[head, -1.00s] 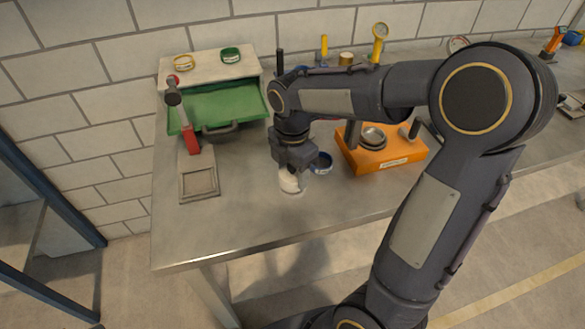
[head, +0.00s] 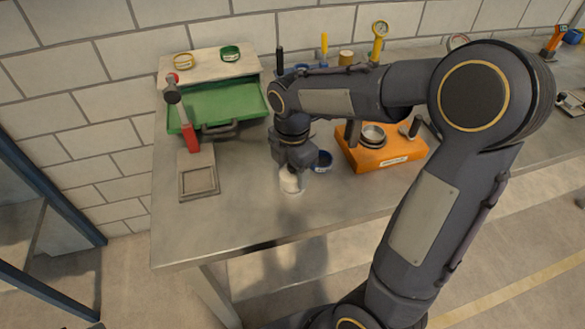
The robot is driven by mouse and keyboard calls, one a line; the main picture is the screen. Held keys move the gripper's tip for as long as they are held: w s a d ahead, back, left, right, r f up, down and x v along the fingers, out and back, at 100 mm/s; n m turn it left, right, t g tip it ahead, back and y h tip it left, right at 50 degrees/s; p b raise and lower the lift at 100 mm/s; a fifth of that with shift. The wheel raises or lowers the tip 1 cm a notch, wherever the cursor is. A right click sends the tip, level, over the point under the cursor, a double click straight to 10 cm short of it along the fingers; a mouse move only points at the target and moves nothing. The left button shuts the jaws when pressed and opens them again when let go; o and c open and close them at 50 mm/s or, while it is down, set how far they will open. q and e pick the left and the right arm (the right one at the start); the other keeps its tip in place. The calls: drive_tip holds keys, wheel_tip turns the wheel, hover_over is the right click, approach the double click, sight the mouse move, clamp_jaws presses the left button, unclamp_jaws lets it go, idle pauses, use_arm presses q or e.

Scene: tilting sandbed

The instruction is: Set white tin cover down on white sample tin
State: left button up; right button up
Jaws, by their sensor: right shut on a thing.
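My right gripper (head: 293,168) points down over the bench near its front middle. It is shut on the white tin cover, which its fingers largely hide. A white round shape (head: 290,183) shows directly below the fingers; it is the white sample tin, or the tin with the cover at its top. I cannot tell whether cover and tin touch, because they blend together at this size. My left gripper is not in view.
An orange block (head: 380,152) holds metal dishes farther right. A green tray (head: 218,105), a red-handled tool (head: 188,130) and a grey square frame (head: 198,181) are on the left. The bench front is clear.

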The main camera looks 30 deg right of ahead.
drive_tip(key=shift+f, duration=0.15)
idle(0.3)
drive_tip(key=o, duration=1.5)
wheel_tip(320, 180, up, 8)
drive_tip(key=p, duration=0.7)
